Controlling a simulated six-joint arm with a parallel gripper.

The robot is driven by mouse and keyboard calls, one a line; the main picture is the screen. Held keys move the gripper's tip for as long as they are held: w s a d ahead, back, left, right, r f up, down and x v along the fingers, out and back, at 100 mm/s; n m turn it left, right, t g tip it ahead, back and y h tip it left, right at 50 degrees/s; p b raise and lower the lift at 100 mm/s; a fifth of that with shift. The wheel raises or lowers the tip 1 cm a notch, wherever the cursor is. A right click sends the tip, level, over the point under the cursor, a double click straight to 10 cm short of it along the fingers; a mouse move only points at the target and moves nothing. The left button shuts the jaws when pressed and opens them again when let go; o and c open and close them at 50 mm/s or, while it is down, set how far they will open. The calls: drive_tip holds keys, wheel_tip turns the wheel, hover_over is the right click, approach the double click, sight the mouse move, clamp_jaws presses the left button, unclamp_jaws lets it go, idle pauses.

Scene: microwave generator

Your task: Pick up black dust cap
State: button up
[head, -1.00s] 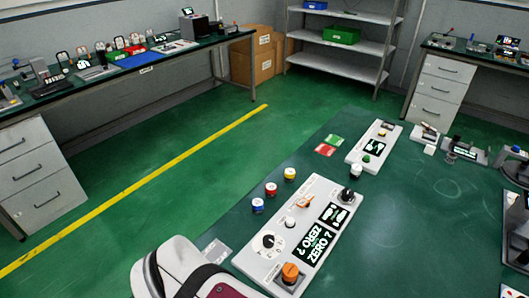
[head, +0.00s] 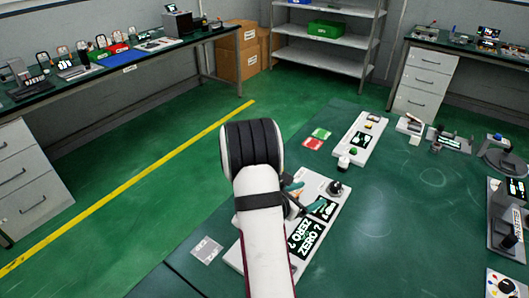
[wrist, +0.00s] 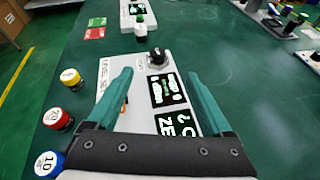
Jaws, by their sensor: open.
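The black dust cap (head: 336,187) appears to be the round black piece on the far right corner of the white panel (head: 338,206). In the wrist view the black cap (wrist: 158,57) stands just beyond my gripper's fingertips, nearer the right one. My gripper (wrist: 146,64) is open and empty, its teal fingers spread above the panel. In the head view my gripper (head: 306,196) is over the panel, left of and nearer than the cap. My arm hides the panel's left part there. I cannot tell whether a finger touches the panel.
Yellow (wrist: 71,77), red (wrist: 58,118) and blue (wrist: 49,163) round-topped pieces stand left of the panel. A small white bottle-like piece (wrist: 140,30) stands beyond the cap, by a second white panel (head: 360,135). Red and green cards lie nearby. The table (head: 410,220) right of the panel is clear.

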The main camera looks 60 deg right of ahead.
sight(335, 185)
drive_tip(key=d+f+n, duration=0.1)
drive_tip(key=d+f, duration=0.1)
drive_tip(key=shift+d+f+n+t, duration=0.3)
drive_tip(key=shift+f+t, duration=0.1)
drive_tip(key=x, duration=0.9)
drive_tip(key=s+x, duration=0.1)
drive_tip(key=x, duration=0.4)
drive_tip(key=shift+a+f, duration=0.1)
drive_tip(key=shift+w, duration=0.1)
clamp_jaws()
